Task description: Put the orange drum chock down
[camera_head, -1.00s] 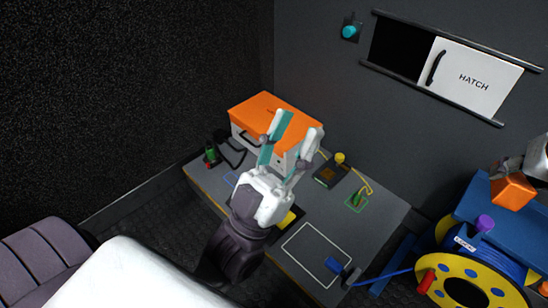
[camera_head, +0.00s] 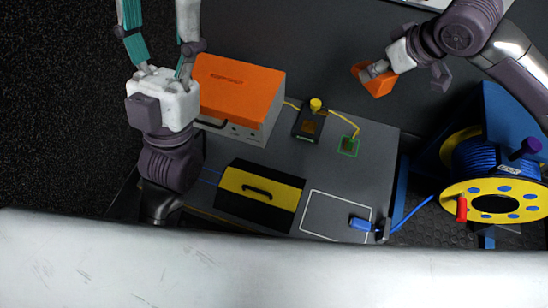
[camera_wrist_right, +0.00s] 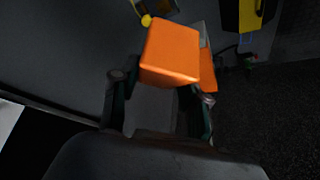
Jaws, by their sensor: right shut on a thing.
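The orange drum chock (camera_head: 372,84) is held up in the air, above and behind the right rear part of the table (camera_head: 375,155). My right gripper (camera_head: 374,70) is shut on it, and the chock also fills the space between the fingers in the right wrist view (camera_wrist_right: 172,50). It is apart from the blue cable drum (camera_head: 495,202) with its yellow flange, which stands at the right. My left gripper (camera_head: 158,25) is open and empty, with its fingers spread and pointing up at the upper left of the head view.
On the table are an orange-lidded box (camera_head: 235,90), a black and yellow case (camera_head: 258,190), a small dark device with a yellow knob (camera_head: 312,122), a green-outlined patch (camera_head: 348,146) and a blue connector (camera_head: 360,224). A white-outlined area (camera_head: 325,213) is mostly bare.

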